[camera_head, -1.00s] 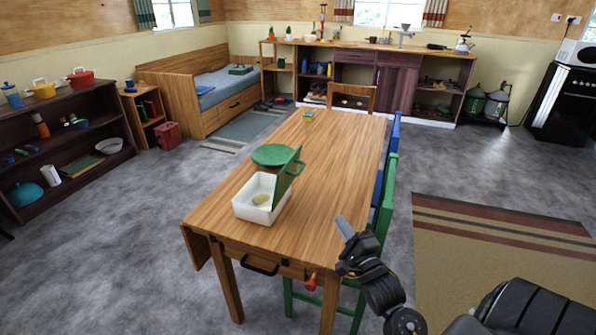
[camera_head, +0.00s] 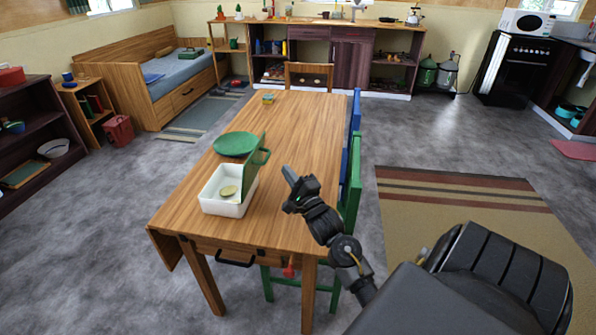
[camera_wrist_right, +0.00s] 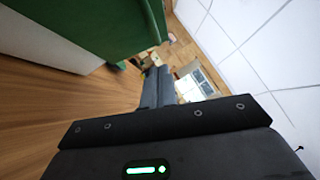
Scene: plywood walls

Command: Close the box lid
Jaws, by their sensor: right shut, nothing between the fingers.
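A white box (camera_head: 212,205) stands on the wooden table, open at the top. A round yellowish item (camera_head: 228,191) lies in it. Its green lid (camera_head: 252,172) stands up on the box's right side, with a handle-like loop at its top. My right gripper (camera_head: 288,172) is shut and empty, a short way right of the lid and apart from it. In the right wrist view the closed fingers (camera_wrist_right: 157,85) point past the green lid (camera_wrist_right: 100,25), and the white box (camera_wrist_right: 40,45) shows at the upper left. My left gripper is not in view.
The wooden table (camera_head: 300,120) has clear room at its far end. A green round plate (camera_head: 235,143) lies just behind the box. Green (camera_head: 351,195) and blue (camera_head: 354,115) chairs stand along the table's right side. A small yellow-topped item (camera_head: 268,97) sits farther back.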

